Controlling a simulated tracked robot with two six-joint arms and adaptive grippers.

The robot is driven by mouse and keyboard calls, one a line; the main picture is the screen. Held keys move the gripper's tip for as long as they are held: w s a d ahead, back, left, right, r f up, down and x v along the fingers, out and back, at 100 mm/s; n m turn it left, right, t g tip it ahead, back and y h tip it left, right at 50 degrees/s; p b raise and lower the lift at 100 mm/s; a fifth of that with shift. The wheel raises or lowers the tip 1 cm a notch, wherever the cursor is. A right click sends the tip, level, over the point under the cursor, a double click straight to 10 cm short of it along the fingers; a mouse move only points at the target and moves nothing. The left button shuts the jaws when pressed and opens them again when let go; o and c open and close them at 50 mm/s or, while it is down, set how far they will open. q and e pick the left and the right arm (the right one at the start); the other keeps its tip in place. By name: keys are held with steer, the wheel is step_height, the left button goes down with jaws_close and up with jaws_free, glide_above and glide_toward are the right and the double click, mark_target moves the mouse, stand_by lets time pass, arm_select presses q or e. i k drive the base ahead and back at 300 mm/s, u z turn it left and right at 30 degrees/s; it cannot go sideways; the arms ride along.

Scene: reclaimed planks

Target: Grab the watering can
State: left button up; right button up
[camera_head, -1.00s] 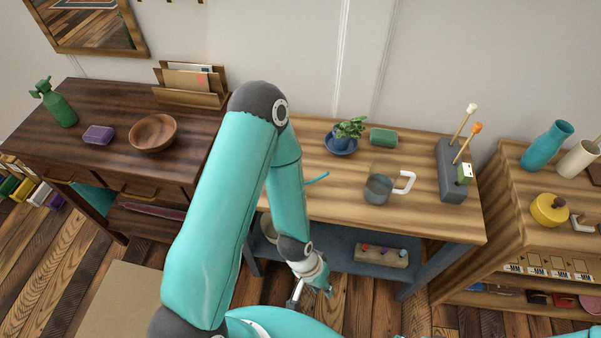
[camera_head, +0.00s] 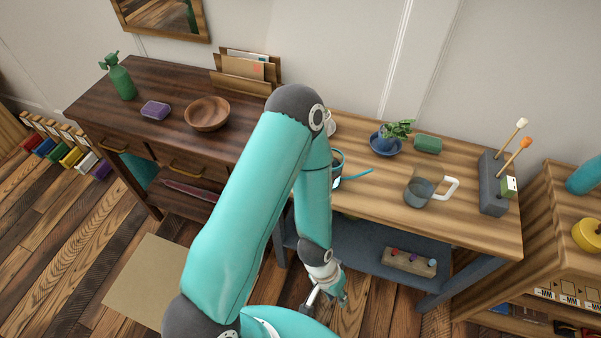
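A teal vessel (camera_head: 337,157) stands on the light wooden table, mostly hidden behind my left arm. A thin blue spout-like piece (camera_head: 357,175) shows to its right; this may be the watering can, but I cannot be sure. A grey see-through jug (camera_head: 419,192) with a white handle stands further right on the same table. My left gripper (camera_head: 330,298) hangs low in front of the table, below its top and apart from these things. It is small and partly hidden, so its opening is unclear. My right gripper is out of view.
The light table (camera_head: 382,205) has a plant on a blue saucer (camera_head: 386,145), a green block (camera_head: 427,144) and a grey tool holder (camera_head: 493,183). A lower shelf (camera_head: 357,245) holds a small rack. A dark desk (camera_head: 176,84) with a wooden bowl (camera_head: 207,113) stands left.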

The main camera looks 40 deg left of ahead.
mark_target(337, 164)
steer(key=u, duration=0.05)
steer(key=k, duration=1)
steer(key=u, duration=0.3)
steer(key=i, duration=1)
steer(key=u, duration=0.05)
